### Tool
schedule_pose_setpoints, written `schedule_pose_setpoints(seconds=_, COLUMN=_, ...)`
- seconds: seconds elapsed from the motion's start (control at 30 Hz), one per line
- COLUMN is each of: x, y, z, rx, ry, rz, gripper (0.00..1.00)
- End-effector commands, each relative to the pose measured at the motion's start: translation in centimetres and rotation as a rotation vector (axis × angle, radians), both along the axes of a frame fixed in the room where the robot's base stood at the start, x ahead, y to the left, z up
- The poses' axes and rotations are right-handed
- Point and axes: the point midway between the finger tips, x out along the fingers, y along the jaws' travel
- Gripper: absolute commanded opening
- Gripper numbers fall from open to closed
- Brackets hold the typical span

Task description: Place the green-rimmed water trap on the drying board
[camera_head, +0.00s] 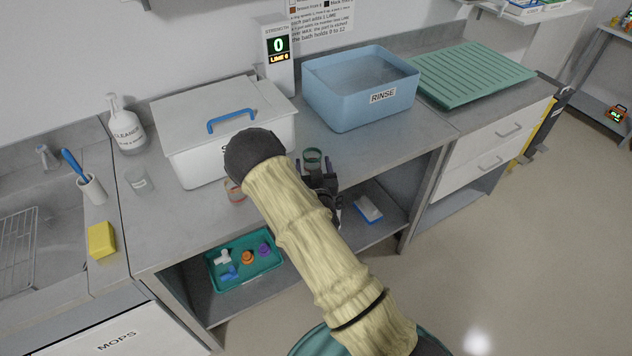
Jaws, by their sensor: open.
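The green-rimmed water trap (312,155) is a small clear cup with a dark green rim. It stands on the grey counter in front of the blue rinse bath. My gripper (314,166) is open, with its fingertips showing on either side of the trap in this view. I cannot tell whether they touch it, and the gripper body hides the trap's lower part. The drying board (474,75) is a green ribbed board on the counter at the right, beyond the rinse bath. Its surface is empty.
The blue rinse bath (346,111) stands between trap and board. A lidded white bath (192,151), a red-rimmed cup (233,193) and a clear cup (139,183) are left of my gripper. A teal tray (220,284) of small parts sits on the lower shelf.

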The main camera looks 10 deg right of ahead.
Motion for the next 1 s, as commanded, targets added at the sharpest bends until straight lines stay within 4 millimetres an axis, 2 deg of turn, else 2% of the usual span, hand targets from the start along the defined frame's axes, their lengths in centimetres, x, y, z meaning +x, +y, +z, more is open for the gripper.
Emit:
schedule_pose_setpoints(seconds=0.63, x=-10.4, y=0.8, z=-0.3, rx=0.000, ry=0.003, rz=-0.001, gripper=0.66)
schedule_pose_setpoints(seconds=0.8, x=-11.5, y=0.9, z=-0.1, rx=0.000, ry=0.002, rz=0.000, gripper=0.66)
schedule_pose_setpoints(seconds=1.0, x=-11.6, y=0.9, z=0.0, rx=0.000, ry=0.001, rz=0.000, gripper=0.66)
